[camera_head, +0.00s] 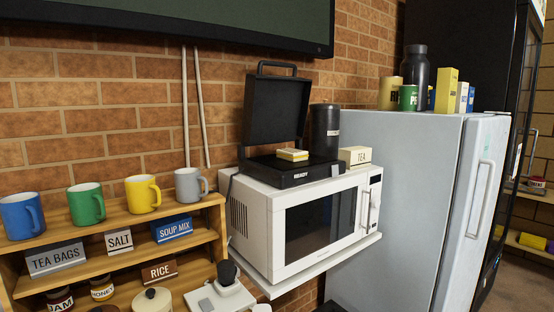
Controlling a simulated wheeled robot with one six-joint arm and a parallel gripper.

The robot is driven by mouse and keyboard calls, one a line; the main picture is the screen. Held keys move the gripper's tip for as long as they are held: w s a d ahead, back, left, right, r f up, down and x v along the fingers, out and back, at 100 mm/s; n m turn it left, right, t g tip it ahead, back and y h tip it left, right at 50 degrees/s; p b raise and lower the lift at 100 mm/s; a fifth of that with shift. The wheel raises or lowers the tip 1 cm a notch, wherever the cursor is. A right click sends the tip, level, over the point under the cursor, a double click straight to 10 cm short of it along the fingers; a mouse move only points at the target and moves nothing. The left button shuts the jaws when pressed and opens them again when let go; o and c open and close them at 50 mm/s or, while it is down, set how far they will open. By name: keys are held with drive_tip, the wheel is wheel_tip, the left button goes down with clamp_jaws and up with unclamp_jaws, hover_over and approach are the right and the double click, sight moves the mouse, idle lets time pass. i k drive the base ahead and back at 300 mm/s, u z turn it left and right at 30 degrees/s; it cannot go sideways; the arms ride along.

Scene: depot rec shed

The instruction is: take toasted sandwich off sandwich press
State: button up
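The sandwich press (276,110) is black and stands on top of the white microwave, with its lid raised and its handle at the top. A label on the front of its base reads "READY". The toasted sandwich (292,154) is a small yellow-topped square with a pale edge, lying on the lower plate of the open press. I cannot make out my gripper in this view.
The microwave (300,222) sits on a white shelf. A tea box (355,156) and a black canister (325,131) stand close right of the sandwich. A fridge (405,200) is at right; a wooden mug shelf (110,235) is at left.

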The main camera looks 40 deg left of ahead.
sight(292, 154)
drive_tip(key=u, duration=1)
